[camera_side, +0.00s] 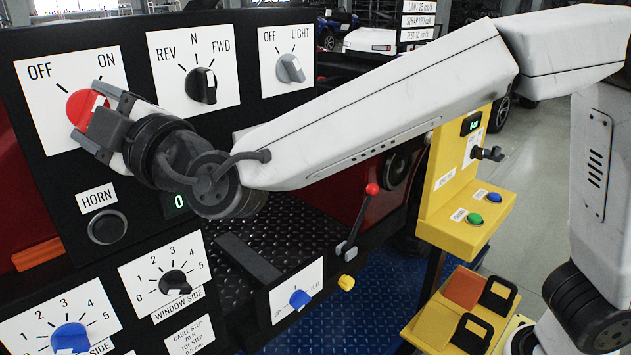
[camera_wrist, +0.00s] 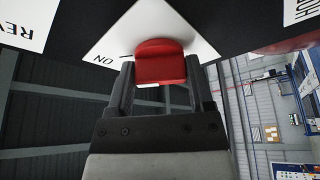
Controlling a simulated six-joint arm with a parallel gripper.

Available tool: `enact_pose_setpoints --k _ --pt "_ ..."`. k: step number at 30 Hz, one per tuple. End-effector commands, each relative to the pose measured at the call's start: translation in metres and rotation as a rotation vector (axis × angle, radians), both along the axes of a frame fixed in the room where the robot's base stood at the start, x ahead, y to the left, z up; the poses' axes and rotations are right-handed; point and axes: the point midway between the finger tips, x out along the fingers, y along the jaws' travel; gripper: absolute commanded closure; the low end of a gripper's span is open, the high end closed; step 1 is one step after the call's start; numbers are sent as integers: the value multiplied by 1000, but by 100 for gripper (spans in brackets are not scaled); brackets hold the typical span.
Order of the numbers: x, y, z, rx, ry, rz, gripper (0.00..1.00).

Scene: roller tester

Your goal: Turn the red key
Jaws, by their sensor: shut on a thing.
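The red key (camera_side: 81,106) is a round red knob on the white OFF/ON plate (camera_side: 52,96) at the upper left of the black panel. In the wrist view the red key (camera_wrist: 160,62) stands out from its plate, near the ON mark. My gripper (camera_side: 97,124) is at the key, with its fingers on either side of it. In the wrist view my gripper (camera_wrist: 160,88) is shut on the key's grip. The fingers hide part of the key in the side view, so its exact angle is hard to tell.
To the right on the panel are a black REV/N/FWD knob (camera_side: 201,85) and a grey LIGHT knob (camera_side: 290,68). A HORN button (camera_side: 107,227) sits below my gripper. A lever with a red top (camera_side: 372,189) and a yellow button box (camera_side: 463,212) stand right of the panel.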

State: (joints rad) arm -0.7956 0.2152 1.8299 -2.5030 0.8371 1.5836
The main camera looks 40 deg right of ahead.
Motion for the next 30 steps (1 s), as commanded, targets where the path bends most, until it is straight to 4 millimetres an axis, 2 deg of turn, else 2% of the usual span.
enact_pose_setpoints --k 7,8,9,11,23,30 --pt "0 0 -1 2 3 1 91" --pt "0 0 -1 2 3 1 29" --pt "0 0 -1 2 3 1 17" --pt "0 0 -1 2 3 1 0" --pt "-3 -1 -1 1 1 1 0" --pt "-19 -6 -4 1 1 1 0"
